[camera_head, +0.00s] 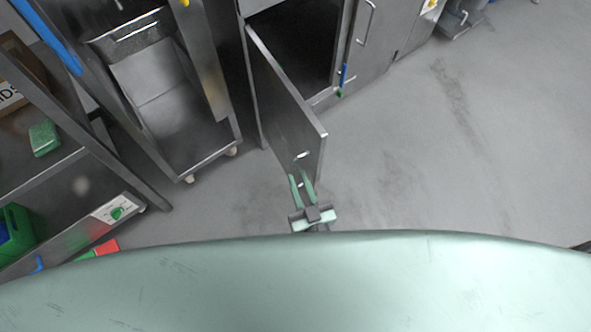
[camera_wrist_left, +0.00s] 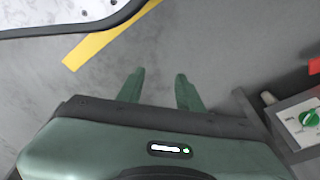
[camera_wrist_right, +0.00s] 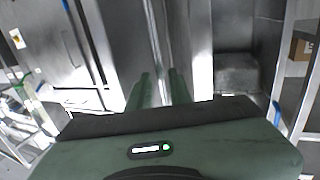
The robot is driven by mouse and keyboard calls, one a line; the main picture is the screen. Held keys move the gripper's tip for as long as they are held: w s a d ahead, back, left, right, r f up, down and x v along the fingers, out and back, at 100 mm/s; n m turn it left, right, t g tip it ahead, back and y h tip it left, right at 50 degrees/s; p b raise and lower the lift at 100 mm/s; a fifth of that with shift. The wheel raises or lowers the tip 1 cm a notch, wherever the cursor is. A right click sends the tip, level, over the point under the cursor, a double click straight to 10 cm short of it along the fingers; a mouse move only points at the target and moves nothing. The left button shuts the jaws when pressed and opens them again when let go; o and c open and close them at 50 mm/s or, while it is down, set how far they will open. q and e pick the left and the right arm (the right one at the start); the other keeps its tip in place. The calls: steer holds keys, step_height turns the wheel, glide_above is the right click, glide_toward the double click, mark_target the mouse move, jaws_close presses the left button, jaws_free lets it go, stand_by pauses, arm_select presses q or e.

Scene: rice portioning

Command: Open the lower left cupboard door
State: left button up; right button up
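The lower left cupboard door (camera_head: 285,110) is a grey metal panel. It stands swung well out from its cupboard, whose dark inside (camera_head: 296,40) shows in the head view. My right gripper (camera_head: 300,178) is at the door's near end, its green fingers beside the panel's lower part. A small bright piece of the handle (camera_head: 302,156) shows just beyond the fingertips. In the right wrist view the fingers (camera_wrist_right: 160,88) are apart, with a bright upright metal strip between them; whether they grip it is unclear. My left gripper (camera_wrist_left: 160,88) is open and empty above the floor.
A wheeled metal cart (camera_head: 170,110) stands left of the door. A shelf rack (camera_head: 75,165) with a green item (camera_head: 44,138) is at the far left. A blue-handled item (camera_head: 343,76) is by the opening's right side. The floor (camera_head: 430,150) on the right is clear.

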arm_select(q)
steer(key=shift+s+a+f, duration=0.1)
steer(key=shift+s+f, duration=0.25)
steer(key=shift+f, duration=0.25)
arm_select(e)
steer(key=v, duration=0.4)
steer(key=shift+s, duration=0.1)
